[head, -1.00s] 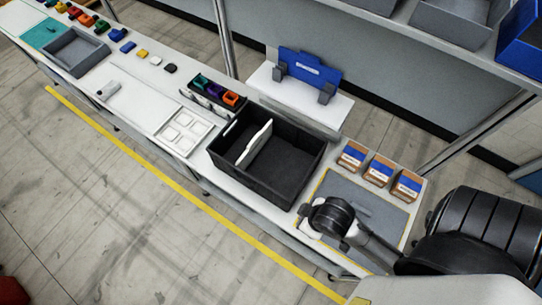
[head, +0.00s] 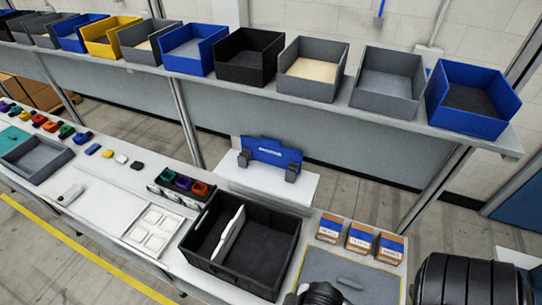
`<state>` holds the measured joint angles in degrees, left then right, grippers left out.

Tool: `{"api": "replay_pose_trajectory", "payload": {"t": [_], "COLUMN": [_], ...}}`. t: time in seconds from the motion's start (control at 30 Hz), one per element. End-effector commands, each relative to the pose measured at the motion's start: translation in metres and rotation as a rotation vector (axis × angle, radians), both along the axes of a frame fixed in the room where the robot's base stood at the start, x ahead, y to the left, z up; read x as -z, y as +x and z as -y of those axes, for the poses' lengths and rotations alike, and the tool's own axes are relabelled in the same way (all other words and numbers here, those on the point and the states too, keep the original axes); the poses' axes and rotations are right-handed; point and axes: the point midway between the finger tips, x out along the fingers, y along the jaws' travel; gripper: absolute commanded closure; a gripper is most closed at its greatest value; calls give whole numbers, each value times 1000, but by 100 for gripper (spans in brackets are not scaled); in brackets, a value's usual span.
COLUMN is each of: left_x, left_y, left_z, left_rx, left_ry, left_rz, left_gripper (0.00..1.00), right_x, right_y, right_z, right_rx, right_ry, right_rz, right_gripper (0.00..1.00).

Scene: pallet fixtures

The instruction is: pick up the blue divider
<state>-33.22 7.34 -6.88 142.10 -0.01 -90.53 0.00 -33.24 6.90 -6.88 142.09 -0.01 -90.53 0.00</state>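The blue divider (head: 272,152) is a flat blue panel with a notched top edge and a small white label. It stands upright on a white shelf (head: 232,174) behind the bench, between two grey holders (head: 292,172). No gripper is near it. Dark rounded parts of my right arm show at the bottom edge, over the grey mat at the right. The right gripper's fingers cannot be made out there. My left gripper is not in view.
A black crate (head: 196,262) with a white divider (head: 229,236) stands in front of the shelf. Small labelled boxes (head: 360,238) are to its right, above a grey mat (head: 345,272). A rack of coloured bins (head: 480,98) runs above and behind.

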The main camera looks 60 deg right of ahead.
Motion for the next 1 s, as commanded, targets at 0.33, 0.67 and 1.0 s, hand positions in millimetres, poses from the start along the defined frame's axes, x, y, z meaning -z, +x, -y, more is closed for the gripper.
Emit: {"api": "replay_pose_trajectory", "payload": {"t": [0.33, 0.67, 1.0], "left_x": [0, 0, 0], "left_y": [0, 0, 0], "left_z": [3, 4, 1], "left_rx": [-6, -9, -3], "left_ry": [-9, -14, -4], "left_rz": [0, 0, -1], "left_gripper": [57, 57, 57], "right_x": [0, 0, 0], "right_y": [0, 0, 0], "right_z": [0, 0, 0], "right_rx": [0, 0, 0], "right_ry": [0, 0, 0], "right_rz": [0, 0, 0], "right_gripper": [100, 76, 53]}}
